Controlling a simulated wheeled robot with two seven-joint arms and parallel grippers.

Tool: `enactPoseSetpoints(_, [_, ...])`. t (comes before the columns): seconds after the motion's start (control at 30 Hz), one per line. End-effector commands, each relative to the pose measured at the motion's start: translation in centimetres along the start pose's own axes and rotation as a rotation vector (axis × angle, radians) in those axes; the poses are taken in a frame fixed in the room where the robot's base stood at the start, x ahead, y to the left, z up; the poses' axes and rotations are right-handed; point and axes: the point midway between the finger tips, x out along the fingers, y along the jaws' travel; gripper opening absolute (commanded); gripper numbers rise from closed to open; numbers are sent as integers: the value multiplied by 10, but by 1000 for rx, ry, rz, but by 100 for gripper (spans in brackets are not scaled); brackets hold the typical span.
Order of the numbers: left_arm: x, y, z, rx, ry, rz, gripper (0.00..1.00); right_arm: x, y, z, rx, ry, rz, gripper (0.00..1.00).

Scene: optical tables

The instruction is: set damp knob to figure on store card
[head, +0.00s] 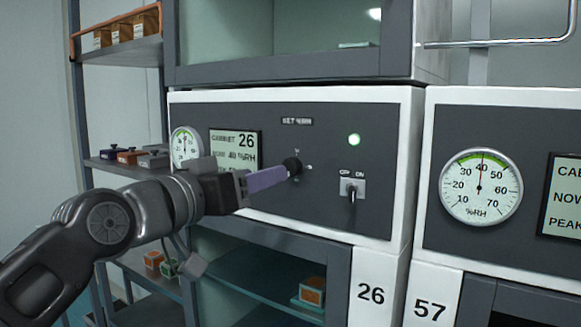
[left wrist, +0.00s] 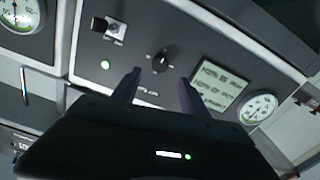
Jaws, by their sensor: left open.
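The dark round knob (head: 292,167) sits on the grey front panel of cabinet 26, under a label that seems to read SET %RH. In the left wrist view the knob (left wrist: 161,62) shows beyond and between my fingertips. My left gripper (head: 268,181) is open, its fingers pointing at the knob and close to it; I cannot tell whether they touch it. The fingers also show apart in the left wrist view (left wrist: 158,79). A pale card or display (head: 235,149) left of the knob reads CABINET 26, with a second line that seems to show 40 %RH. My right gripper is not in view.
A round gauge (head: 185,147) is left of the card. A lit green lamp (head: 354,140) and an OFF/ON switch (head: 352,188) are right of the knob. Cabinet 57 with its own %RH gauge (head: 481,187) stands at the right. Shelves (head: 120,50) hold small boxes at the left.

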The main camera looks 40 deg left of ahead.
Motion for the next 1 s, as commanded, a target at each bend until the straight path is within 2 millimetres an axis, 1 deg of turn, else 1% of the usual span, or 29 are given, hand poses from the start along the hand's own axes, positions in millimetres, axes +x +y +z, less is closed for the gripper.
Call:
enactPoseSetpoints(0.17, [1, 0, 0, 0, 0, 0, 52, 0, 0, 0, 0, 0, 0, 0])
enactPoseSetpoints(0.27, [5, 0, 0, 0, -1, 1, 52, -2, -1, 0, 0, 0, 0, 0])
enactPoseSetpoints(0.37, [14, 1, -1, 0, -2, 1, 52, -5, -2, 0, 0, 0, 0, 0])
enactPoseSetpoints(0.7, [65, 1, -2, -1, -3, 2, 52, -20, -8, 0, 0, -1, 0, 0])
enactPoseSetpoints(0.83, [76, 1, -1, -1, -1, 2, 52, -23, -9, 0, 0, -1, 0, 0])
enactPoseSetpoints(1.0, [78, 0, 0, 0, 1, 1, 52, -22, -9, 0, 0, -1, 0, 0])
